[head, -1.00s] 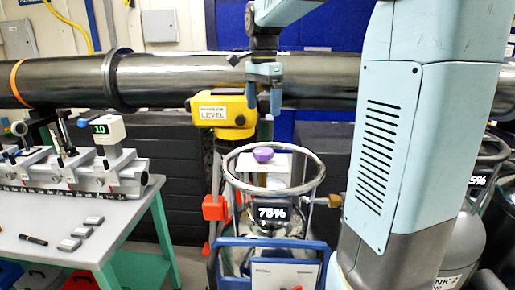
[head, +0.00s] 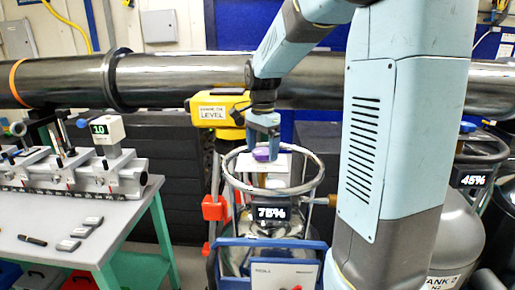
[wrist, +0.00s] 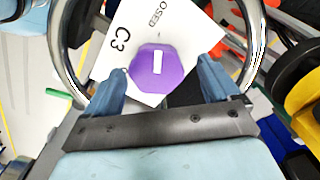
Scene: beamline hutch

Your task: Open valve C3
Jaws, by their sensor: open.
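The valve C3 is a purple octagonal knob (wrist: 153,68) with a white bar mark on a white label plate (wrist: 110,50). The plate reads "C3" and a partly cut-off word ending in "OSED". In the head view the knob (head: 262,154) sits inside the metal ring (head: 316,182) on top of a tank with a "75%" display (head: 271,213). My gripper (wrist: 165,83) is open and points down over the knob. The knob shows between and just beyond the two blue fingertips; I cannot tell whether they touch it.
A yellow level instrument (head: 218,107) stands just behind the tank, below a large dark pipe (head: 180,75). A bench (head: 60,225) with instruments is at left. Another tank (head: 452,235) with a "45%" display stands at right.

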